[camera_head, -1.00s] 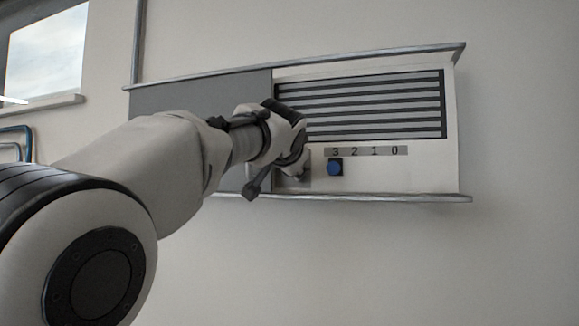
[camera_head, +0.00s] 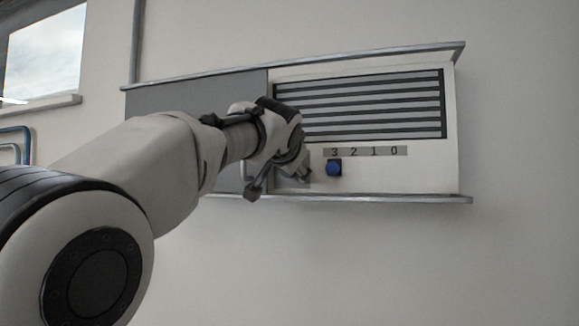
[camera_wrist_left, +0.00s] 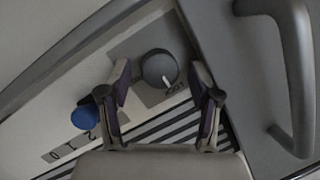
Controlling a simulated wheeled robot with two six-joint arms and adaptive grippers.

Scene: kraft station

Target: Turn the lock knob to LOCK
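The lock knob (camera_wrist_left: 158,68) is round and dark grey with a white pointer line. It sits on a grey plate (camera_wrist_left: 128,42) with small lettering that I cannot read, partly covered by the knob and a finger. The pointer aims toward the lettering. My left gripper (camera_wrist_left: 160,78) is open, with one finger on each side of the knob and a gap visible at both sides. In the head view my left gripper (camera_head: 299,172) is at the panel just left of the blue knob and hides the lock knob. My right gripper is in neither view.
A blue knob (camera_head: 334,168) sits under a 3-2-1-0 scale (camera_head: 365,151), close to the gripper; it also shows in the left wrist view (camera_wrist_left: 85,117). A grey door (camera_head: 185,92) with a bar handle (camera_wrist_left: 300,75) is on the other side. A slatted vent (camera_head: 360,105) is above.

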